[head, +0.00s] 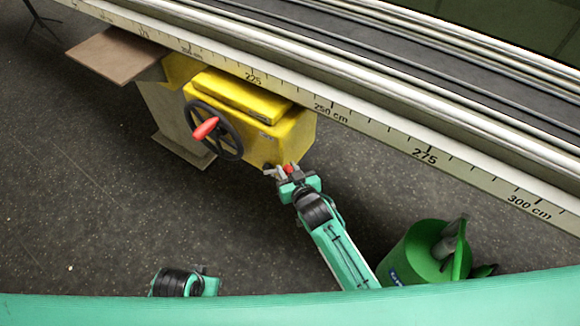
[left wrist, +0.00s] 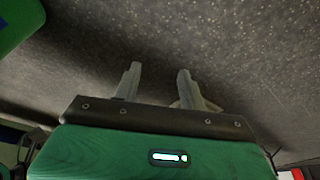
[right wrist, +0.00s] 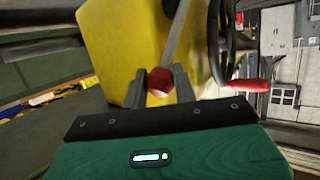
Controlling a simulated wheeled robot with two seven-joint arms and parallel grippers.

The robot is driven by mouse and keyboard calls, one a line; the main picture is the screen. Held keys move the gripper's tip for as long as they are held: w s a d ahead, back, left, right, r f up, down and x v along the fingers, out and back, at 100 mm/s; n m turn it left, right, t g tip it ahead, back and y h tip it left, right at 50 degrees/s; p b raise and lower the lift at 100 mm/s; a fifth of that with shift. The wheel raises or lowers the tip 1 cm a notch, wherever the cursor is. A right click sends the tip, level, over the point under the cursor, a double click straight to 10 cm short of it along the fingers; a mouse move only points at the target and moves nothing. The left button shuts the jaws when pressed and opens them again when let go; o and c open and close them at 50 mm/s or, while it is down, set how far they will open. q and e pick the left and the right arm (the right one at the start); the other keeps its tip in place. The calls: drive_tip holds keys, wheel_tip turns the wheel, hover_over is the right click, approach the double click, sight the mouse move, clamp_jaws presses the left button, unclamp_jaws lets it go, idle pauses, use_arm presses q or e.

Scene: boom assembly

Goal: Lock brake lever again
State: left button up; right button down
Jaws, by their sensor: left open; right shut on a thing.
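The brake lever is a thin metal rod with a red knob (right wrist: 159,81) on the yellow gearbox (right wrist: 118,40). In the head view the red knob (head: 289,169) sits at the lower right of the yellow gearbox (head: 290,135). My right gripper (head: 284,171) is shut on the knob, with one finger on each side of it; the right wrist view shows this too (right wrist: 166,84). My left gripper (left wrist: 157,82) is open and empty, pointing at bare dark floor. In the head view only part of my left arm shows at the bottom.
A black handwheel (head: 213,130) with a red handle (head: 205,128) is on the gearbox's left face. A long rail with a centimetre scale (head: 340,115) runs above. A green watering can (head: 425,252) stands on the floor at right.

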drive_tip(key=p, duration=0.2)
drive_tip(key=w+a+r+g+p, duration=0.1)
drive_tip(key=p, duration=0.1)
drive_tip(key=shift+a+r+n+h, duration=0.1)
drive_tip(key=shift+r+n+h, duration=0.2)
drive_tip(key=shift+h, duration=0.1)
drive_tip(key=shift+f, duration=0.15)
use_arm(q)
wheel_tip(320, 180, down, 12)
drive_tip(key=s+g, duration=0.1)
drive_tip(key=s, duration=0.1)
drive_tip(key=shift+a+r, duration=0.25)
drive_tip(key=shift+a, duration=0.05)
use_arm(e)
drive_tip(key=c, duration=1.1)
unclamp_jaws()
drive_tip(key=shift+s, duration=0.15)
